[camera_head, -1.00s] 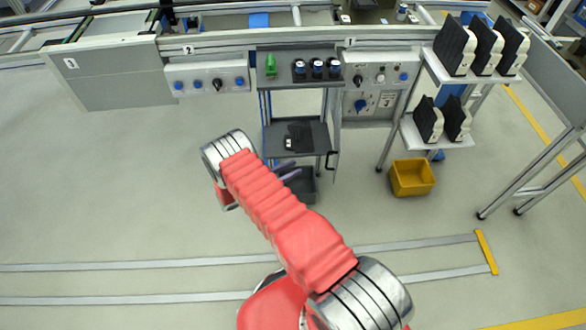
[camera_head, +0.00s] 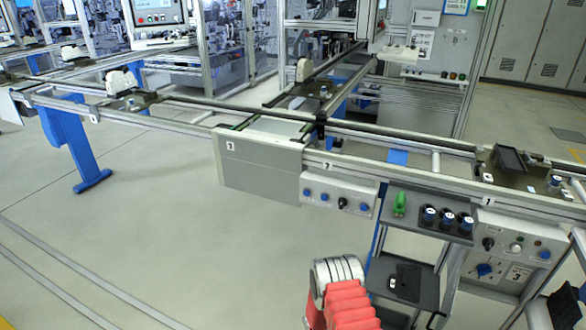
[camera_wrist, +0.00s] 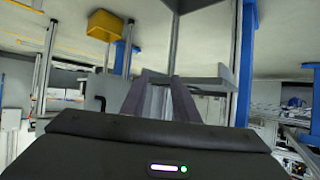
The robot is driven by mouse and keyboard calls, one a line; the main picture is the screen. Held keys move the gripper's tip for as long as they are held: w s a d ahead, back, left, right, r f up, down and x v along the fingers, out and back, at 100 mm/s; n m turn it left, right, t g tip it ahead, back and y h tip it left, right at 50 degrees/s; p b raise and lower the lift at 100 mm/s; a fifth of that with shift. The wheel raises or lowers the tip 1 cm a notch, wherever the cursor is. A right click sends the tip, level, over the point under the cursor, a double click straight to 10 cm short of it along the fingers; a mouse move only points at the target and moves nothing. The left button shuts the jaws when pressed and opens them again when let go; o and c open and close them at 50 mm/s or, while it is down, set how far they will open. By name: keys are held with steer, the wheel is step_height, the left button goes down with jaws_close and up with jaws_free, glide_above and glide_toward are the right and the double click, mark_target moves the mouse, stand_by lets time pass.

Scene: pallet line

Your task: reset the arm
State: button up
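My arm, in a red sleeve with a silver joint, shows at the bottom of the head view, right of centre. My gripper (camera_wrist: 160,82) is outside the head view. In the wrist view its two dark purple-grey fingers point away from the camera. A gap with background showing lies between them, and I see nothing held there. The wrist view looks upside down.
A small shelf cart (camera_head: 423,212) with a green item (camera_head: 399,203) and several dark, blue-topped pieces stands close to the arm. Conveyor line panels (camera_head: 259,162) run behind it. A yellow bin (camera_wrist: 104,24) shows in the wrist view. Floor at left is clear.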

steer(key=w+a+r+n+t+y, duration=0.1)
steer(key=w+a+r+n+y, duration=0.2)
steer(key=a, duration=0.4)
steer(key=w+a+r+n+y, duration=0.1)
steer(key=w+a+r+y, duration=0.2)
steer(key=a+y, duration=0.3)
steer(key=s+a+r+n+g+y, duration=0.1)
steer(key=s+a+r+n+y, duration=0.2)
steer(key=r, duration=0.5)
steer(key=s+a+r+n+g+y, duration=0.1)
steer(key=s+a+r, duration=0.2)
steer(key=a+r, duration=0.35)
steer(key=s+d+r+n+t, duration=0.1)
steer(key=s+d+r+n, duration=0.2)
steer(key=s+r, duration=1.2)
steer(key=s+d+r+n+t+h, duration=0.1)
steer(key=s+d+r, duration=0.6)
steer(key=s+r, duration=0.9)
step_height(320, 180, up, 8)
steer(key=shift+f+n+h, duration=0.1)
steer(key=shift+n+h, duration=0.2)
steer(key=shift+n, duration=0.6)
steer(key=shift+d, duration=0.2)
